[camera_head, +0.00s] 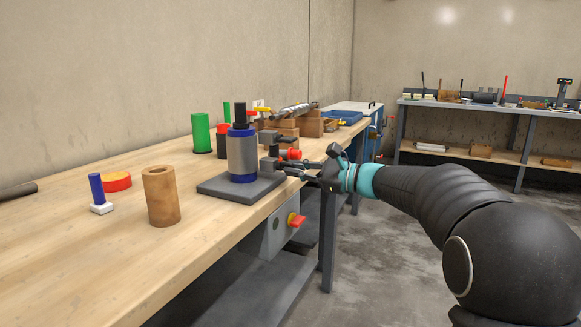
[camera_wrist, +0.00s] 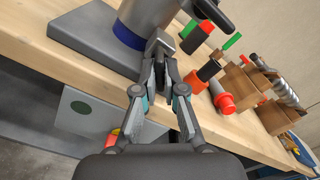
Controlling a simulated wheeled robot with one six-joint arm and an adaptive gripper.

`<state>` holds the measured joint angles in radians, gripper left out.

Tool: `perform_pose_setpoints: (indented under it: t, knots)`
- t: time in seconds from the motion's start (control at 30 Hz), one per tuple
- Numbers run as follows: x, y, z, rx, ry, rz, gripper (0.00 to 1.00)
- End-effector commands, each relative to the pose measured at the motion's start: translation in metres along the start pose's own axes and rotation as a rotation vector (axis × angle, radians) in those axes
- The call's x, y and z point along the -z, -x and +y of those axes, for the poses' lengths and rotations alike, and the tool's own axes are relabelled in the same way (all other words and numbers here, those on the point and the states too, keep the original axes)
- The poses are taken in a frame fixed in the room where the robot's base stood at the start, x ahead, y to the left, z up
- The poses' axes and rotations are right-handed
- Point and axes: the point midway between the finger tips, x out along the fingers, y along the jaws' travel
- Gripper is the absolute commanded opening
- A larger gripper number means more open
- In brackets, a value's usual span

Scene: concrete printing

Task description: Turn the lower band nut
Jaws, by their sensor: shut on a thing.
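A grey cylinder (camera_head: 242,155) with a blue upper band (camera_head: 242,131) and a blue lower band (camera_head: 243,178) stands upright on a dark grey base plate (camera_head: 225,192). The plate also shows in the wrist view (camera_wrist: 85,35). The lower band nut (camera_head: 268,163) is a dark grey block on the cylinder's right side. In the wrist view the nut (camera_wrist: 160,40) sits between my fingertips, beside the lower band (camera_wrist: 128,36). My gripper (camera_head: 281,169) reaches in from the right and is shut on the nut. Its fingertips (camera_wrist: 160,56) partly hide it.
A grey box with a red knob (camera_head: 296,220) hangs at the bench's front edge. A dark upper clamp handle (camera_head: 285,139) juts out above my gripper.

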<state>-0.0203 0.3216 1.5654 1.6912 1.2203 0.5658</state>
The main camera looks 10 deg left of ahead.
Motion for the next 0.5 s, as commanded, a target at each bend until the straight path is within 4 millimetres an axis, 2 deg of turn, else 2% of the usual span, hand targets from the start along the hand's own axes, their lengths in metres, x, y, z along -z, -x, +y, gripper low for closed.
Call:
perform_pose_setpoints:
  t: [0.27, 0.5]
  knots:
    - [0.0017, 0.0009, 0.0011, -0.002, -0.024, 0.002, 0.0]
    - [0.0019, 0.001, 0.0013, -0.002, -0.278, 0.002, 0.0]
